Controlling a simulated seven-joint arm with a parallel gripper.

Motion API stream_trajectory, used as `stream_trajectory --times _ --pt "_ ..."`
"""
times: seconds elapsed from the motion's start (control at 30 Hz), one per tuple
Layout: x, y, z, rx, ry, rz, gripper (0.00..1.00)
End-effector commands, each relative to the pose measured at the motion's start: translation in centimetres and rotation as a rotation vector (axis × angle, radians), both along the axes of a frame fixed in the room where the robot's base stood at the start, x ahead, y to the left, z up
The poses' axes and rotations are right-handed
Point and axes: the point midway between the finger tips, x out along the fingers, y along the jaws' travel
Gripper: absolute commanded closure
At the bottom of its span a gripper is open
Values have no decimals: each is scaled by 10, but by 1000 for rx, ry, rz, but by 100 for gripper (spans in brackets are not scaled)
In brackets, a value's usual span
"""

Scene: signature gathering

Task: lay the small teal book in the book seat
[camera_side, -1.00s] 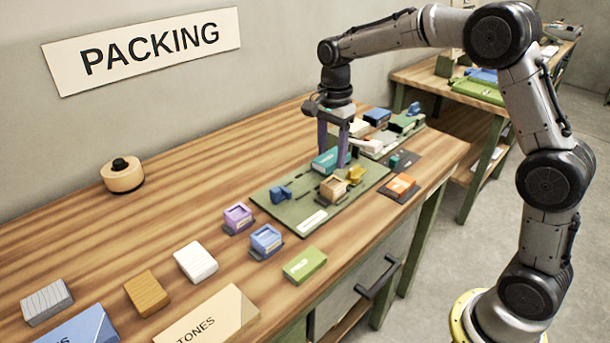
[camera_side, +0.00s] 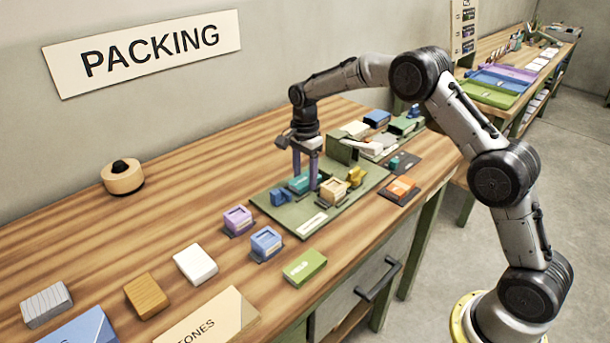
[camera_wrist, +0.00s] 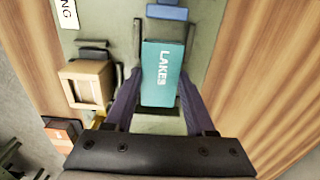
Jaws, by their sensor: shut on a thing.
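The small teal book (camera_side: 300,183) is between the fingers of my gripper (camera_side: 306,184), over the green board (camera_side: 334,215) in the side view. In the wrist view the book (camera_wrist: 162,72) shows its top, lettered "LAKES", and the purple fingers of my gripper (camera_wrist: 158,98) press on its two long sides. Thin dark rails (camera_wrist: 137,42) run along both sides of the book, looking like the book seat. The book lines up roughly between them. Its underside is hidden, so I cannot tell whether it touches the board.
A blue piece (camera_side: 281,195) stands close to the book's left. A wooden crate (camera_side: 333,188) and a yellow piece (camera_side: 355,175) are to its right. A green upright block (camera_side: 342,149) stands behind. Bare wood (camera_side: 190,180) lies to the left.

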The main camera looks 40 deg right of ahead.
Motion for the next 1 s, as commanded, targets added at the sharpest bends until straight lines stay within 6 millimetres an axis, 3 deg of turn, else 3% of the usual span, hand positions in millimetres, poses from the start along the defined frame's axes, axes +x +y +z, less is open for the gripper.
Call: stream_trajectory --times 0.37,0.4,0.57,0.87,1.0 --pt "0 0 -4 0 -1 0 100" --pt "0 0 -4 0 -2 0 41" --pt "0 0 -4 0 -2 0 15" --pt "0 0 -2 0 -2 0 15" --pt "1 0 10 0 -5 0 15"
